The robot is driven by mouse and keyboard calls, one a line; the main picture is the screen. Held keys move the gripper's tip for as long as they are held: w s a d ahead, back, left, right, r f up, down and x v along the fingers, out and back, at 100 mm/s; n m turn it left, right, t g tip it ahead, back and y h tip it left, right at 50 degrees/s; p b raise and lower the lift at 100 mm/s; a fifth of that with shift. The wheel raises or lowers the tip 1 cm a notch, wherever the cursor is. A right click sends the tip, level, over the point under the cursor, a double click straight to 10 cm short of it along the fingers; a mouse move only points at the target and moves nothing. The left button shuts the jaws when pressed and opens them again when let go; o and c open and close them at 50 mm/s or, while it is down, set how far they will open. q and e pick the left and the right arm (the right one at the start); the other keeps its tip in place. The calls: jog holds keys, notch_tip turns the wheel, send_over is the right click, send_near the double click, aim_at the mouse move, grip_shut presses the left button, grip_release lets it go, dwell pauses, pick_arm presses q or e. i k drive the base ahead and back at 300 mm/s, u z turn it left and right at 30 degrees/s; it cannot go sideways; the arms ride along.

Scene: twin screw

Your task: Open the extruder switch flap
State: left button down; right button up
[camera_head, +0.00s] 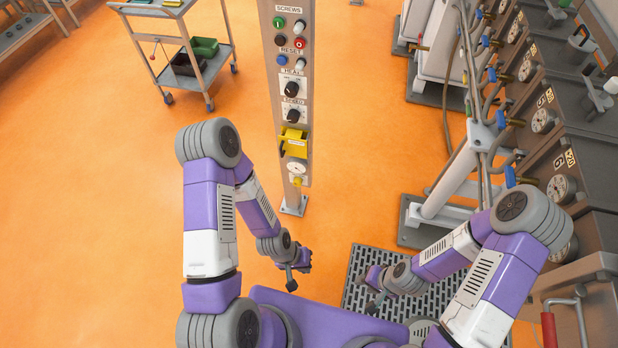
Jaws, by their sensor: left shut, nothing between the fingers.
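The control panel (268,60) is a tall grey post in the upper middle of the head view. A yellow flap (293,147) with a small label sits low on its face, below the dark rotary knobs. The picture is too small to tell whether it is shut or lifted. My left gripper (291,285) is below the panel, near the post's foot, shut and empty, well apart from the flap. My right gripper (371,306) hangs over the floor grating, far from the flap, and its fingers are too small to judge.
A round white dial (297,166) sits just under the flap. Machines with gauges and pipes (540,120) line the right side. A grey trolley (205,65) with bins stands at the upper left. Open orange floor (90,200) lies left of the panel.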

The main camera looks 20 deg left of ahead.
aim_at(292, 144)
jog(key=u, duration=1)
jog(key=i, duration=1.1)
jog(key=u, duration=0.2)
